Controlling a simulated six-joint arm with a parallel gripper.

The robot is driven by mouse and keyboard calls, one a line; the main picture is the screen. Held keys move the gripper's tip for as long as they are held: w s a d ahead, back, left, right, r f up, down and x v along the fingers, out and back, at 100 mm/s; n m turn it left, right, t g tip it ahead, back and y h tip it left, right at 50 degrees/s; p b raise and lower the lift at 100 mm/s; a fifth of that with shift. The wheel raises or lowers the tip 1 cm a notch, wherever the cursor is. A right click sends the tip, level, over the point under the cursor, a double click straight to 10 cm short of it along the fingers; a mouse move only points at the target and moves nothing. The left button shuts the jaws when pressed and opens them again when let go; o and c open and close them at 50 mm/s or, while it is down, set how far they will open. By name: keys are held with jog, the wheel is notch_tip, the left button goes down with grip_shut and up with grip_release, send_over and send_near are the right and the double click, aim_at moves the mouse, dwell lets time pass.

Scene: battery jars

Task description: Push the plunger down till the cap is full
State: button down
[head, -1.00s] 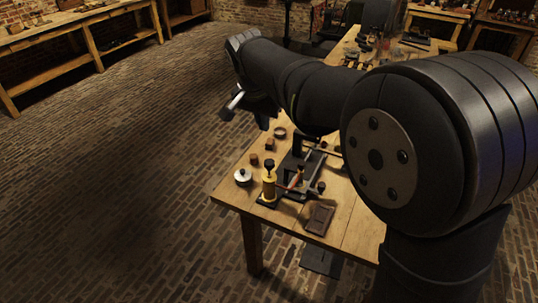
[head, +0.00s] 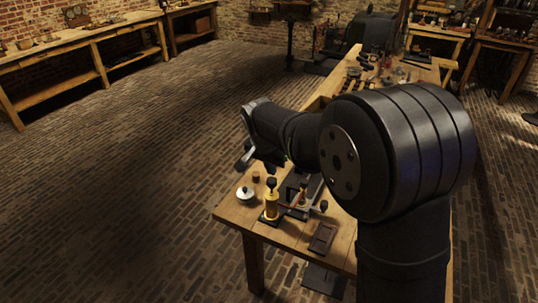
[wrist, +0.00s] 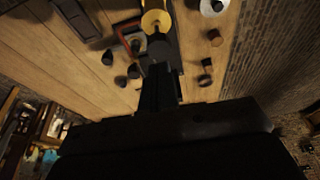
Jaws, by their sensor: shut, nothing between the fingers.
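The plunger is a dark knob (head: 271,183) on top of an upright brass cylinder (head: 271,204) on a small black base near the table's front left corner. The knob looks raised above the brass. The brass also shows as a round yellow disc (wrist: 153,20) at the top edge of the wrist view. In the wrist view my fingers (wrist: 158,68) are together and empty, pointing toward the brass. I cannot tell which piece is the cap, nor how full it is.
A round white-lidded pot (head: 245,195) stands left of the cylinder. A black frame with a reddish lever (head: 296,200) stands to its right. A dark tray (head: 322,237) lies near the front edge. Small dark pieces (wrist: 214,37) lie around. Bare wood (head: 288,233) shows in front.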

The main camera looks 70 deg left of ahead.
aim_at(271, 182)
jog(key=shift+f, duration=1.25)
jog(key=shift+d+f, duration=0.1)
jog(key=shift+f, duration=1.25)
jog(key=shift+r, duration=0.5)
jog(key=v, duration=1.3)
jog(key=shift+w+a+r, duration=0.2)
jog(key=shift+a+r, duration=0.1)
jog(key=shift+a, duration=0.05)
jog(key=c, duration=2.1)
grip_release()
